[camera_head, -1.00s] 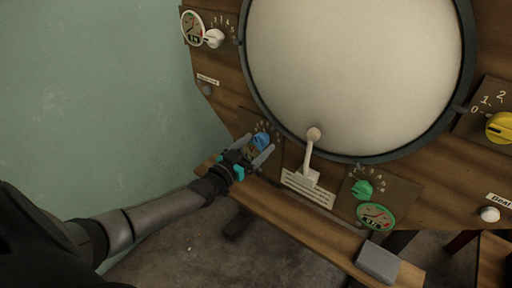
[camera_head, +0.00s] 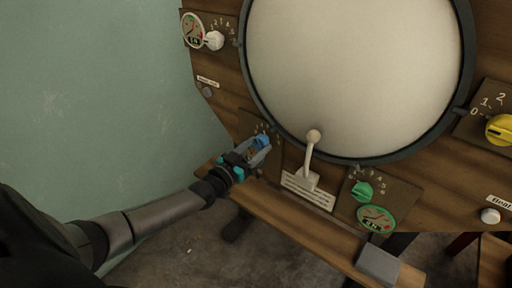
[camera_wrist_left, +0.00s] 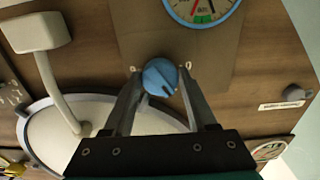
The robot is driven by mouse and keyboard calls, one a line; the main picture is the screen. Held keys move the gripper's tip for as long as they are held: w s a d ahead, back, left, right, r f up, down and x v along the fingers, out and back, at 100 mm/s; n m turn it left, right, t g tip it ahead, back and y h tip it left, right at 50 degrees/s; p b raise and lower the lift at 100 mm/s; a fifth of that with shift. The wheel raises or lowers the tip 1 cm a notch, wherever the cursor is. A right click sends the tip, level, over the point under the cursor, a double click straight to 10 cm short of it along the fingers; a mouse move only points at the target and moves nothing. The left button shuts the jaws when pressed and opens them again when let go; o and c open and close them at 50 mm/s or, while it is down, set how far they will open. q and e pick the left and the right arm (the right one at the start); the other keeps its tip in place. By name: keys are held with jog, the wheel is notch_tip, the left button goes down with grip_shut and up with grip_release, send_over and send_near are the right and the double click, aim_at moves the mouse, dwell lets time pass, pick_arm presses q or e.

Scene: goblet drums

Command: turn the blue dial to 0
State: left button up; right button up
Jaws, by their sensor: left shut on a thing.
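The blue dial (camera_head: 262,141) is on a dark plate at the lower left of the wooden panel. In the left wrist view the blue dial (camera_wrist_left: 160,77) sits between the fingertips, with a dark pointer line on its face. My left gripper (camera_head: 259,147) has its fingers on either side of the dial and is shut on it. In the wrist view the left gripper (camera_wrist_left: 158,86) covers part of the plate, and only a few marks beside the dial show. The number at the pointer cannot be read. My right gripper is not in view.
A lever with a pale knob (camera_head: 314,135) stands just right of the blue dial. A green dial (camera_head: 362,190), a white dial (camera_head: 214,40) and a yellow dial (camera_head: 500,129) are also on the panel. The big round drum face (camera_head: 350,70) is above.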

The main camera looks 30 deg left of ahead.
pick_arm(q)
jog(key=shift+n, duration=2.4)
jog(key=n, duration=0.4)
jog(key=shift+d, duration=0.1)
jog(key=shift+n, duration=1.6)
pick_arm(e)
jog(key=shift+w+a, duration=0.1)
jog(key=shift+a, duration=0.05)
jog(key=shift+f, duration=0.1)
pick_arm(q)
jog(key=o, duration=1.3)
jog(key=shift+o, duration=0.2)
